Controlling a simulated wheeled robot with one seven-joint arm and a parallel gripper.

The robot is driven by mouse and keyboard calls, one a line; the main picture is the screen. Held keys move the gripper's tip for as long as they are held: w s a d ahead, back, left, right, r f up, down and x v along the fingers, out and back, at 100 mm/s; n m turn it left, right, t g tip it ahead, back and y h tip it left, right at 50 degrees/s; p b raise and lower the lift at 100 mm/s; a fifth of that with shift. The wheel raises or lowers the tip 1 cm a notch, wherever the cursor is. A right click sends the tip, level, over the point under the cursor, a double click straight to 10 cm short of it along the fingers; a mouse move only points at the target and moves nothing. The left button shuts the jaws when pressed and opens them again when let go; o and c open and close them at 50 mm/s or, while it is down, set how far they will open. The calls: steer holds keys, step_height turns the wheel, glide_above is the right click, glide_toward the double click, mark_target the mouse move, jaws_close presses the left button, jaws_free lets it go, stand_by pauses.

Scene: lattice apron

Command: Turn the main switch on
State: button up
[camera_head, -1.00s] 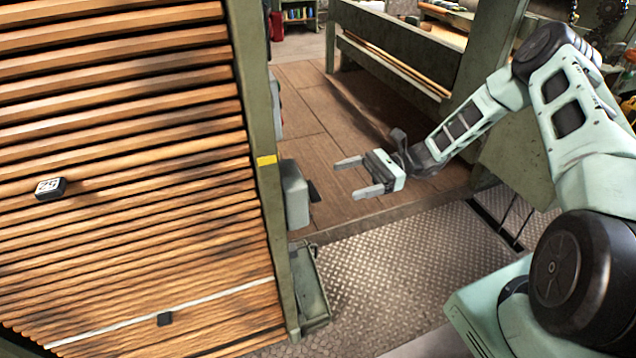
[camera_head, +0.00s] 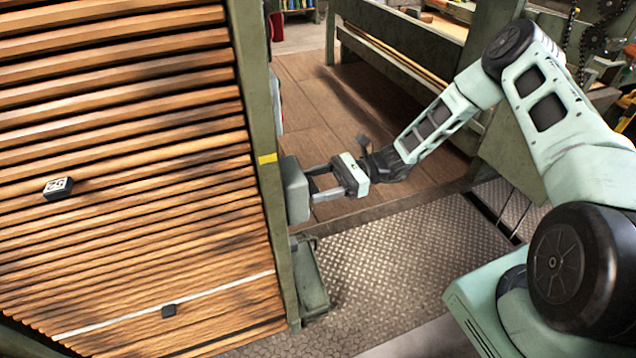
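A grey box (camera_head: 295,190), which looks like the switch housing, is fixed to the right side of the green post. The dark lever on its right side is hard to make out now, with my fingers in front of that spot. My gripper (camera_head: 313,183) is right beside the box, fingers pointing left at its right face. The fingers are apart, with a gap showing between them. I cannot tell whether they touch the box or straddle the lever.
The green post (camera_head: 262,120) with a yellow mark stands left of my gripper, bordering a wall of wooden slats (camera_head: 120,150) with small black tags. Brown floor panels (camera_head: 330,100) lie clear behind my gripper.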

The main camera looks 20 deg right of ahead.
steer(key=c, duration=0.3)
steer(key=shift+w+f+m+p, duration=0.15)
steer(key=shift+m+p, duration=0.7)
steer(key=shift+m, duration=3.6)
steer(key=shift+w+m+p, duration=0.1)
steer(key=shift+m+p, duration=0.7)
steer(key=shift+m, duration=3.65)
steer(key=o, duration=1)
